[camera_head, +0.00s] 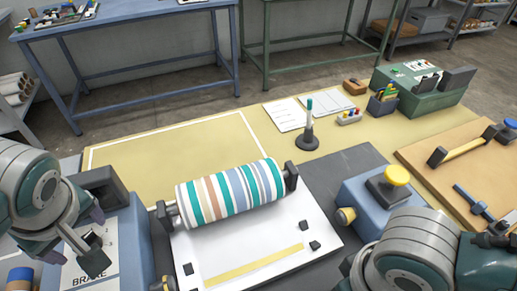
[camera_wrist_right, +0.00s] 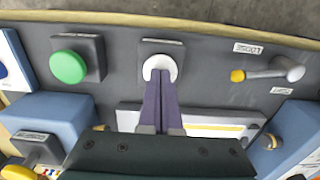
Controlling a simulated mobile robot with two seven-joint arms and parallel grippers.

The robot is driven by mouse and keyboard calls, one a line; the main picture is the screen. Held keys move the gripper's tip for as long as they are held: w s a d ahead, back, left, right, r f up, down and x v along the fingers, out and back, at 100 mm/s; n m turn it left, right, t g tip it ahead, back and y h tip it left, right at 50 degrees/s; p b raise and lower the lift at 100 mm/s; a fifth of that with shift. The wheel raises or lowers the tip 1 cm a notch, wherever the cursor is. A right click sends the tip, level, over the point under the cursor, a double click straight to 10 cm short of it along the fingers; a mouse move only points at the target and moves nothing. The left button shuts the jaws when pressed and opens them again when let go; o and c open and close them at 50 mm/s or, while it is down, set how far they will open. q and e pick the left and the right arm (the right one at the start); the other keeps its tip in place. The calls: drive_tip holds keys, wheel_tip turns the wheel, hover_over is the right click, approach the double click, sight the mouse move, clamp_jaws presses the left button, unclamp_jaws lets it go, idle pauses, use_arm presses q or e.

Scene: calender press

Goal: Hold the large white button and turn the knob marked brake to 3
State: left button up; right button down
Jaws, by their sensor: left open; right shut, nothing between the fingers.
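The large white button (camera_wrist_right: 160,67) sits on a dark square block in the right wrist view. My right gripper (camera_wrist_right: 162,78) is shut with nothing between its fingers, and its tips overlap the button's face; contact is hard to judge. In the head view, the white panel marked BRAKE (camera_head: 103,262) is at lower left. My left gripper (camera_head: 93,238) is open over this panel. Its fingers and arm cover much of the dial, so the knob and its setting cannot be made out.
A green button (camera_wrist_right: 68,67) and a lever by a LOOSE label (camera_wrist_right: 270,73) flank the white button. A striped roller (camera_head: 232,195) lies between blue housings. A yellow button (camera_head: 396,175) stands on the right housing. The yellow mat (camera_head: 170,145) behind is mostly clear.

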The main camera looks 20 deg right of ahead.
sight(87, 243)
use_arm(q)
drive_tip(key=shift+x, duration=1.05)
drive_tip(key=shift+f, duration=0.1)
drive_tip(key=shift+c, duration=0.2)
clamp_jaws()
